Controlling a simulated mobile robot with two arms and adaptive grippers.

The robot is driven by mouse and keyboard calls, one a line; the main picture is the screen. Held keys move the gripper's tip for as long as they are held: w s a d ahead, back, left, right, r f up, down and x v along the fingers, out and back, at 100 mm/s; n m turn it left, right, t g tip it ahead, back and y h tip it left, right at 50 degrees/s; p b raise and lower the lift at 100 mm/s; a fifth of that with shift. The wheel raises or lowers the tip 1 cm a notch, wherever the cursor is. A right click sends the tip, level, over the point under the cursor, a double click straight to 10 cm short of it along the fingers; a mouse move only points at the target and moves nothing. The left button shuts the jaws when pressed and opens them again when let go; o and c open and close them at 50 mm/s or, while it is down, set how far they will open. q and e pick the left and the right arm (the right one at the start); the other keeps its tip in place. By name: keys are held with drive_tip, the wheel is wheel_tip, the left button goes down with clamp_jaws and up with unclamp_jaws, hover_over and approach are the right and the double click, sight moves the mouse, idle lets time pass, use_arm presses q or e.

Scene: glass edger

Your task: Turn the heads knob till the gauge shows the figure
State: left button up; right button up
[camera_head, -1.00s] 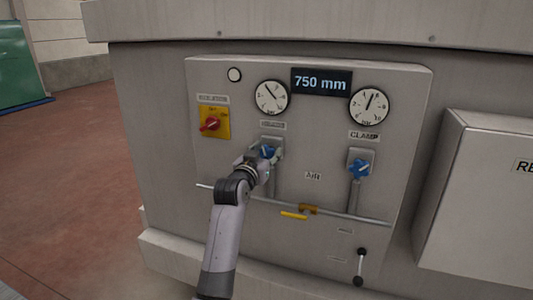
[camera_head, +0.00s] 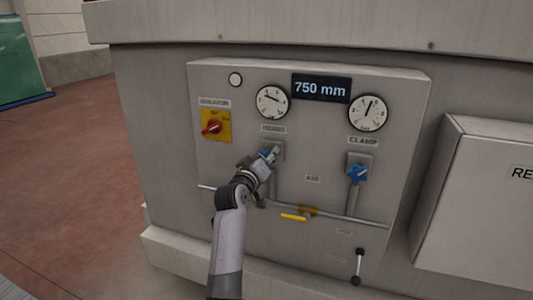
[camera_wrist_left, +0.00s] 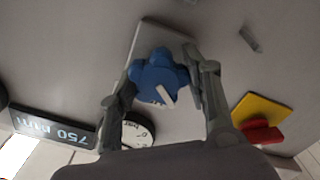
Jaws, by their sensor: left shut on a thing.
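The blue heads knob (camera_wrist_left: 160,78) with a white pointer mark sits between the two fingers of my left gripper (camera_wrist_left: 165,88) in the left wrist view. In the head view my left gripper (camera_head: 266,158) is shut on this knob and hides most of it. The heads gauge (camera_head: 272,101) is a round white dial above the knob. Its needle lies slanted, from upper left to lower right; its figures are too small to read. The display (camera_head: 321,88) reads 750 mm. My right gripper is not in view.
The clamp gauge (camera_head: 368,112) and its blue knob (camera_head: 358,173) are to the right. A red switch on a yellow plate (camera_head: 215,126) is to the left. A yellow lever (camera_head: 294,217) and a pipe run below. A grey box (camera_head: 480,190) juts out at the right.

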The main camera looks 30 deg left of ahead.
use_arm(q)
drive_tip(key=shift+n+p, duration=0.35)
drive_tip(key=shift+n, duration=0.45)
drive_tip(key=o, duration=1.2)
drive_tip(key=v, duration=1.2)
drive_tip(key=shift+a, duration=0.1)
drive_tip(key=shift+f, duration=0.1)
